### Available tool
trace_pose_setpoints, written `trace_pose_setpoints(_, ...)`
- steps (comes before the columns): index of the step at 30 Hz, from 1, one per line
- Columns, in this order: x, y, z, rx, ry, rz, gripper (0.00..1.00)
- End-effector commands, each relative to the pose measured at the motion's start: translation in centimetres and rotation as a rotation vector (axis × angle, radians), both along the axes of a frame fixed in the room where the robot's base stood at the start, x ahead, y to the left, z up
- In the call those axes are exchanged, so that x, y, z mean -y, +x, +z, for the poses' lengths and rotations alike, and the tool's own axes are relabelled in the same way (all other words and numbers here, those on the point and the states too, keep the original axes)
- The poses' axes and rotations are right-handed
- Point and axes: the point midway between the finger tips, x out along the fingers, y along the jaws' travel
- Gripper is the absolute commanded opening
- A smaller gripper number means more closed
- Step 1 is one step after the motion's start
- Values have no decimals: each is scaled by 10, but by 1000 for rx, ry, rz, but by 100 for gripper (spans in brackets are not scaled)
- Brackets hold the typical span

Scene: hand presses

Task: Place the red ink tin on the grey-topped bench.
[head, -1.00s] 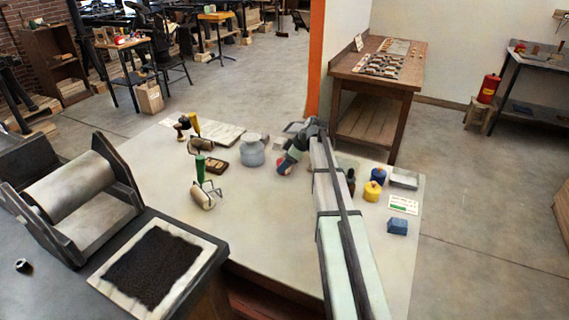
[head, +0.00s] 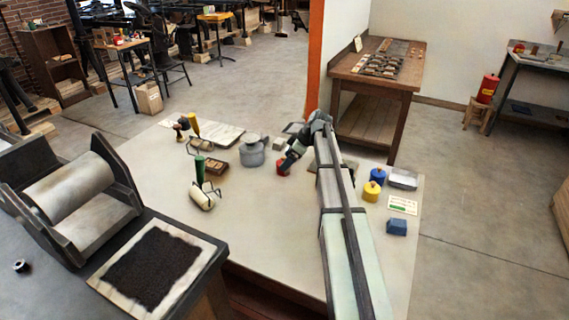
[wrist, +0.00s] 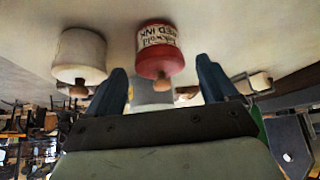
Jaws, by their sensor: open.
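The red ink tin (head: 283,167) stands on the pale table, partly covered by my gripper (head: 289,159) in the head view. In the wrist view the red tin (wrist: 160,60) has a cream label reading "RED INK" and a small knob, and appears upside down. My gripper is open, its two blue fingers spread to either side of the tin in the picture. I see no finger pressed against it. A bench with a dark grey top (head: 528,57) stands at the far right. A wooden-topped bench (head: 400,80) stands behind the table.
A grey jar (head: 252,155) stands left of the tin, with rollers (head: 201,197) further left. Yellow (head: 371,191) and blue (head: 378,175) tins and a blue block (head: 397,227) stand right of my arm. A press (head: 70,190) fills the left side. The table's front middle is clear.

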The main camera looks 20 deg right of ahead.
Motion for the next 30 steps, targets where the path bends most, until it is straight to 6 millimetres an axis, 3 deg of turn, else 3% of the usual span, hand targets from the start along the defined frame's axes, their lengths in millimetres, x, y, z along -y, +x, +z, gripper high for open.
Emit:
trace_pose_setpoints(6,20,-12,37,3,-1,-2,86)
trace_pose_setpoints(12,33,-21,61,1,-1,-1,86)
trace_pose_setpoints(19,40,-25,74,1,0,-1,86)
trace_pose_setpoints(30,40,-26,75,0,0,0,86)
